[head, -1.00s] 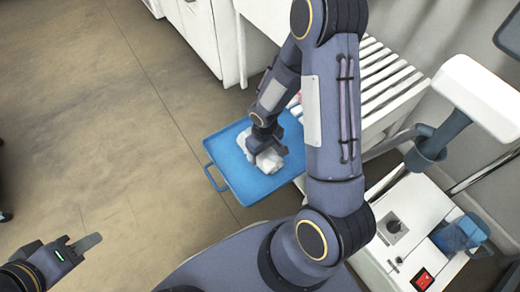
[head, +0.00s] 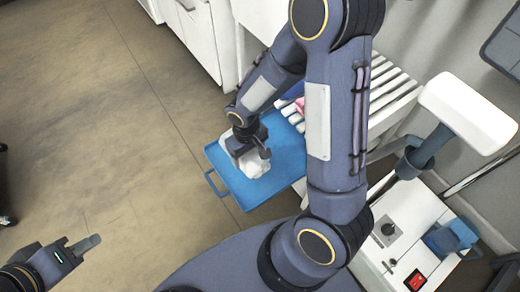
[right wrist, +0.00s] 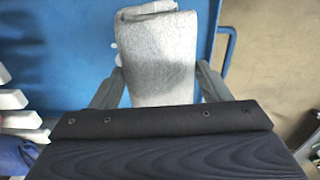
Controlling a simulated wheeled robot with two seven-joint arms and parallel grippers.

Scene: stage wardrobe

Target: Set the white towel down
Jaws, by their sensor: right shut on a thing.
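The white towel (head: 258,166) is a folded bundle over the blue tray (head: 276,184). My right gripper (head: 250,148) is shut on it, and the gripper partly covers it in the head view. The right wrist view shows the grey-white towel (right wrist: 155,60) between the two fingers of the gripper (right wrist: 160,90), with blue tray surface (right wrist: 65,60) beyond it. I cannot tell whether the towel touches the tray. My left gripper (head: 86,244) is empty over the floor at the lower left, far from the towel; its finger opening is not clear.
A white slatted bench (head: 392,82) stands beside the tray, with a pink item (head: 299,104) on it. White cabinets (head: 195,35) are at the back. A white machine (head: 405,235) with a red switch is at the right.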

